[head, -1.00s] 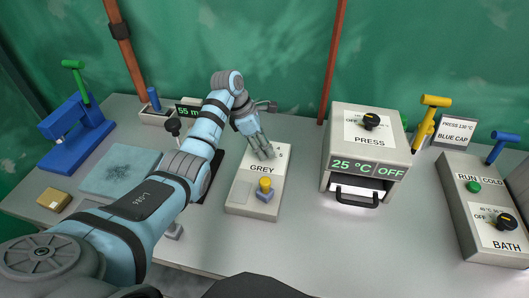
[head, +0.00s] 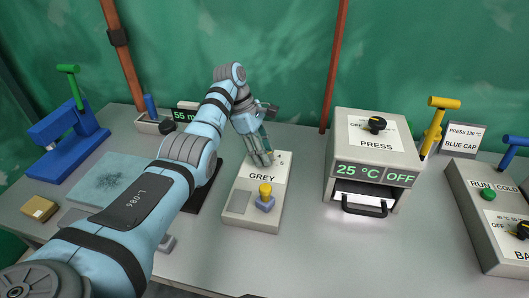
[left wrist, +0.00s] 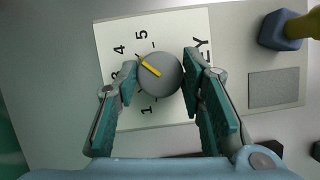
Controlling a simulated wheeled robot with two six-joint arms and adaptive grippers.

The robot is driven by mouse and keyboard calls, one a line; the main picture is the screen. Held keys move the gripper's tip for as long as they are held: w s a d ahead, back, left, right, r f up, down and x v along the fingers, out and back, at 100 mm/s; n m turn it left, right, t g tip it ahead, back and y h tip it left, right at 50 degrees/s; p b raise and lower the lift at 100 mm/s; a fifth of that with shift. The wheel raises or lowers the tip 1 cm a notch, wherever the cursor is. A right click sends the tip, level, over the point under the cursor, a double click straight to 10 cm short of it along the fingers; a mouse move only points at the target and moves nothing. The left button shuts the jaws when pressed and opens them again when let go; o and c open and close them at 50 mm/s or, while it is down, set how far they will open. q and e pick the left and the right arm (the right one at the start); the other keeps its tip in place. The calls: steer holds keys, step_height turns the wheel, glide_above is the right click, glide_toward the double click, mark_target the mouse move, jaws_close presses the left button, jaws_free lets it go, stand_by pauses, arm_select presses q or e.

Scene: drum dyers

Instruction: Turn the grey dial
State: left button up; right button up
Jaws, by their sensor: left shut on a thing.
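The grey dial (left wrist: 166,86) is a round knob with a yellow pointer on a white numbered plate. The pointer aims up-left in the left wrist view, nearest the 4. My left gripper (left wrist: 158,74) has its teal fingers on either side of the dial and is shut on it. In the head view, my left gripper (head: 261,158) reaches down onto the far end of the box marked GREY (head: 236,213) and hides the dial there. My right gripper is not in view.
A yellow-topped lever (head: 265,192) stands on the near part of the GREY box. The press (head: 374,154) with its 25 °C OFF display is to the right, and the bath box (head: 486,227) is further right. Bare table (head: 315,245) lies between.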

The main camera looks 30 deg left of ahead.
arm_select(q)
steer(key=o, duration=1.1)
steer(key=v, duration=1.2)
